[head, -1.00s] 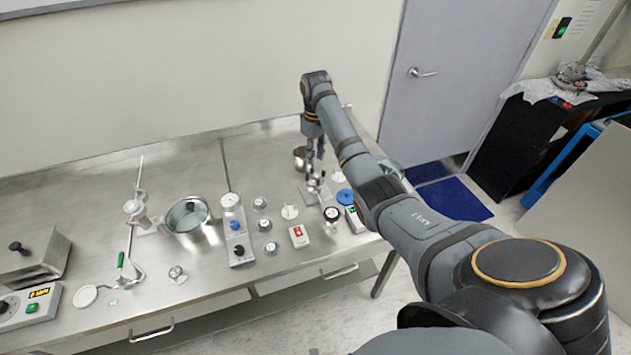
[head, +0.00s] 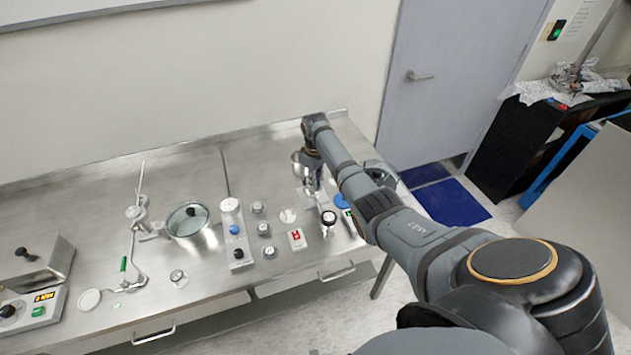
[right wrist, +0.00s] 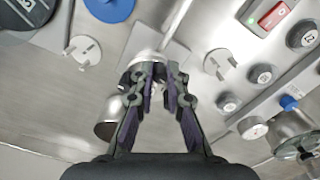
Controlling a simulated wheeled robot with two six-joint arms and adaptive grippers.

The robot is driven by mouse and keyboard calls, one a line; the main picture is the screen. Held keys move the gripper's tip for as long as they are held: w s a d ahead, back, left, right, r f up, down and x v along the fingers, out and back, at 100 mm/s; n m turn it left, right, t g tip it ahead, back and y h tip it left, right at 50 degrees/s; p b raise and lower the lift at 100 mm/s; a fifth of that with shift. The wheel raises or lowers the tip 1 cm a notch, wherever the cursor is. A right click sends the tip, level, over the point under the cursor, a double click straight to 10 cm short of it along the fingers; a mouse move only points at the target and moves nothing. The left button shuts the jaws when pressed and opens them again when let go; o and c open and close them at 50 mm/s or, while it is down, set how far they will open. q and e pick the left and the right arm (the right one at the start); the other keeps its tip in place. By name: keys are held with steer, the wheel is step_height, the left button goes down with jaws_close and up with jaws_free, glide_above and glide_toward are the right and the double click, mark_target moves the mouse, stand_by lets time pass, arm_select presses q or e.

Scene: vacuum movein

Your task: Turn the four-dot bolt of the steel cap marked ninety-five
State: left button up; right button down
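Three small round caps with pale number labels stand in a row in the right wrist view: the nearest to the switch (right wrist: 302,35), a middle one (right wrist: 262,75) and a lower one (right wrist: 228,103). The same row shows in the head view (head: 264,229). I cannot read ninety-five or make out a four-dot bolt on any of them. My right gripper (right wrist: 162,72) points down over a steel fixture with a flat plate (right wrist: 172,50), its fingers a little apart with nothing clearly between them. The fingers hide part of the fixture. My left gripper is not in view.
A metal cup (right wrist: 107,122) is close to the fingers. A glass-lidded pot (head: 188,218) stands left. The bench's back strip is clear.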

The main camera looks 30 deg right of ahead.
steer(key=shift+r+m+p, duration=0.25)
steer(key=shift+m+p, duration=0.65)
steer(key=shift+m, duration=0.2)
steer(key=m+p, duration=0.1)
steer(key=m, duration=0.1)
steer(key=shift+m+p, duration=0.3)
steer(key=m+p, duration=0.1)
steer(key=m, duration=0.2)
steer(key=shift+m, duration=0.3)
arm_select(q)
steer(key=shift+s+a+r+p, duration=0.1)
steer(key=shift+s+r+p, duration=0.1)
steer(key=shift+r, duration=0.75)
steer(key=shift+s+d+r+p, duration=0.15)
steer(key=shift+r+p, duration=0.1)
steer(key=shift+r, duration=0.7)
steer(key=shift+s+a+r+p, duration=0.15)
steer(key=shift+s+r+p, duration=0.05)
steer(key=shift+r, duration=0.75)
arm_select(e)
steer(key=shift+w+f+m, duration=0.1)
steer(key=shift+m, duration=1.8)
steer(key=c, duration=1.6)
jaws_free()
steer(key=shift+c, duration=0.2)
steer(key=shift+f, duration=0.1)
